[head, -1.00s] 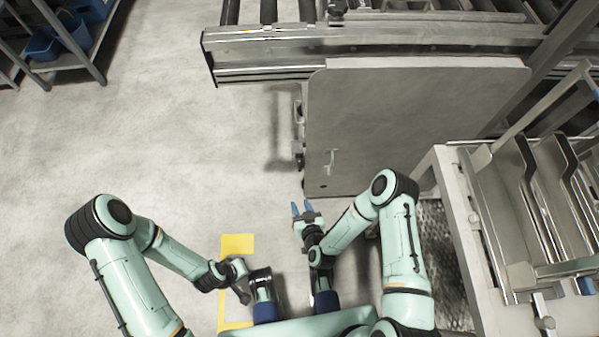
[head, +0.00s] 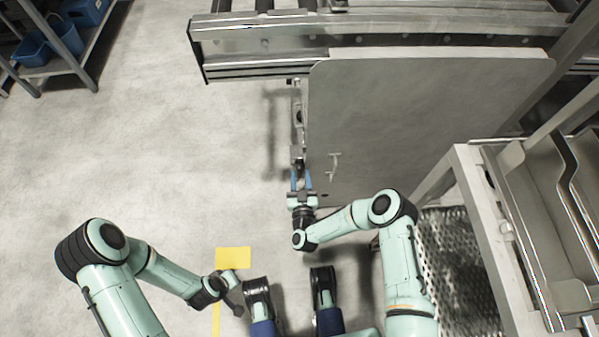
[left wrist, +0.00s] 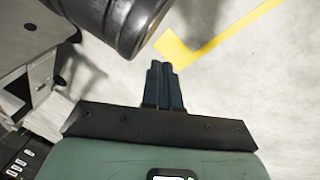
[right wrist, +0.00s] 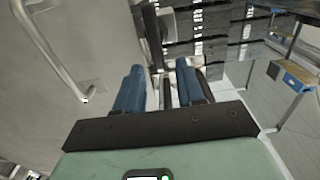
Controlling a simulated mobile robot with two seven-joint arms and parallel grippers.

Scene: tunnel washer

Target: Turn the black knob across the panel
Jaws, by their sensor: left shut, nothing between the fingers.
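The grey panel (head: 420,120) stands below the roller conveyor, with a narrow side face along its left edge. Small dark fittings (head: 298,116) sit on that side face; I cannot tell surely which is the black knob. My right gripper (head: 301,180) is at the near end of this side face, fingers pointing along it. In the right wrist view its blue fingers (right wrist: 160,88) are apart, with a dark upright bar (right wrist: 152,35) beyond them. I see nothing clearly held. My left gripper (left wrist: 165,85) is shut and empty, low over the floor near my base.
A bent metal handle (head: 334,166) sticks out from the panel, close to the right gripper. The conveyor (head: 350,38) crosses behind. A metal frame (head: 490,210) stands at the right, and a shelf with blue bins (head: 65,38) at the far left. The floor left of the panel is clear.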

